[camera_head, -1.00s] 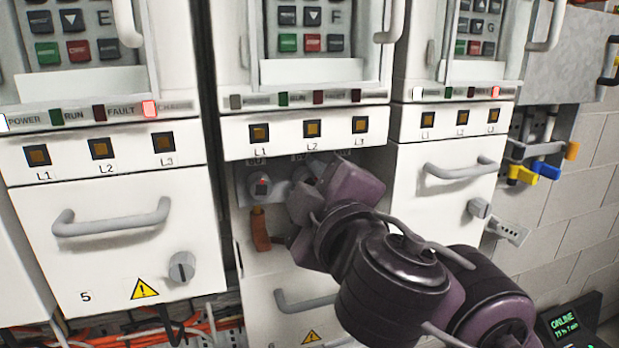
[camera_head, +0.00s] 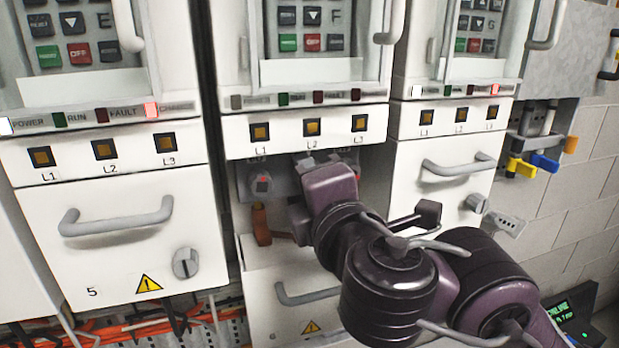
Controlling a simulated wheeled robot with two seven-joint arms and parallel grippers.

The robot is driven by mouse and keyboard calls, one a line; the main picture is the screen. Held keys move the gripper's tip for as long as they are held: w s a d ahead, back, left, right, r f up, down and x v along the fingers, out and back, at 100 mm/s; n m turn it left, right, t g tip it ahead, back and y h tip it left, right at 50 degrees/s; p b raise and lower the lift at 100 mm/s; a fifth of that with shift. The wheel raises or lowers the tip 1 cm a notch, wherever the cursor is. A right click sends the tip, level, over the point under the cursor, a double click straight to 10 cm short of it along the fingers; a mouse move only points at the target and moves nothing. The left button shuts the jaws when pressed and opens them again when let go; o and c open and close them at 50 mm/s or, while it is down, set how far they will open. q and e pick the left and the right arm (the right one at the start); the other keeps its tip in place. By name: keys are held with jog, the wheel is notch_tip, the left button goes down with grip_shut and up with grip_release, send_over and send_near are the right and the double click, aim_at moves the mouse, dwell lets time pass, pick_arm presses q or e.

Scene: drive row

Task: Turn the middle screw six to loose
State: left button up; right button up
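The middle drive has an open terminal recess (camera_head: 377,190) under its L1, L2, L3 windows, above the lowered front cover (camera_head: 258,300). A round grey screw terminal (camera_head: 263,184) with a small red mark shows at the left of the recess. My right arm comes in from the right, and its dark purple gripper (camera_head: 308,172) reaches into the recess in front of the middle screw position. The gripper's body hides its fingertips and the middle screw, so its opening and any contact cannot be seen. My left gripper is not in view.
An orange-brown lug (camera_head: 261,224) hangs below the left terminal. The left drive's closed cover (camera_head: 110,245) has a handle and a knob (camera_head: 185,263). The right drive's cover (camera_head: 440,190) is closed too. Orange cables (camera_head: 150,328) run below.

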dwell(0.4)
jog(key=shift+f, duration=0.1)
jog(key=o, duration=0.9)
jog(key=shift+w, duration=0.1)
